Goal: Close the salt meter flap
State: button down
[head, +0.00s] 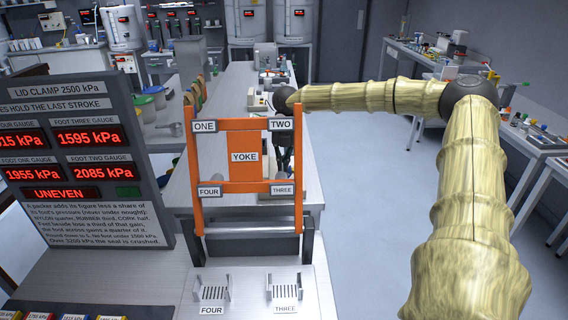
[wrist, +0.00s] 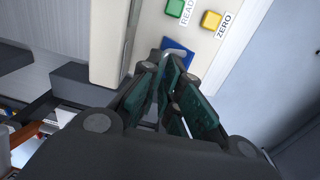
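The salt meter seems to be the pale device in the wrist view (wrist: 215,55), with a green READ button (wrist: 174,9) and a yellow ZERO button (wrist: 211,19). A blue plate (wrist: 178,52), possibly its flap, sits just beyond my fingertips with a grey metal edge beside it. My gripper (wrist: 170,85) has its dark green fingers drawn together and looks shut, with nothing visible between them. They overlap the blue plate in view; contact cannot be told. In the head view my gripper (head: 283,150) is partly hidden behind the orange yoke, and the flap cannot be made out.
The orange yoke frame (head: 244,187) stands upright on the near bench, in front of my gripper. A gauge panel (head: 88,165) stands at the left. Slotted feet holders (head: 212,292) lie in front. Open floor (head: 365,190) is right of the bench; another table (head: 545,150) is far right.

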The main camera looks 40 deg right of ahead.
jog(key=c, duration=2.2)
grip_release()
jog(key=shift+s+a+f, duration=0.1)
jog(key=shift+a, duration=0.05)
jog(key=o, duration=0.6)
jog(key=shift+a, duration=0.1)
jog(key=shift+d, duration=0.4)
